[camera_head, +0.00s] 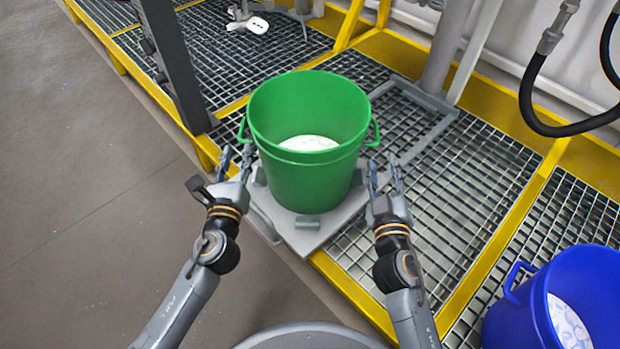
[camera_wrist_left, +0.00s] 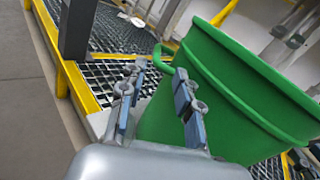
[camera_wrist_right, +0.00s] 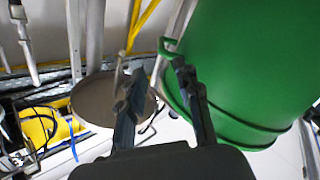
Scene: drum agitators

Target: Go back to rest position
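A green bucket (camera_head: 310,130) with white contents stands upright on a grey plate (camera_head: 302,235) at the edge of the grating. My left gripper (camera_head: 235,160) is beside the bucket's left side, near its left handle, with fingers apart and nothing between them. The left wrist view shows the open fingers (camera_wrist_left: 158,85) left of the bucket (camera_wrist_left: 215,95). My right gripper (camera_head: 385,175) is just right of the bucket, below its right handle. The right wrist view shows its fingers (camera_wrist_right: 160,90) spread and empty, next to the bucket (camera_wrist_right: 245,70).
A blue bucket (camera_head: 562,300) with white contents is at the lower right. A black hose (camera_head: 535,100) hangs at the upper right. A dark post (camera_head: 172,60) rises behind my left gripper. Yellow-framed grating surrounds the plate; bare floor (camera_head: 70,180) lies to the left.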

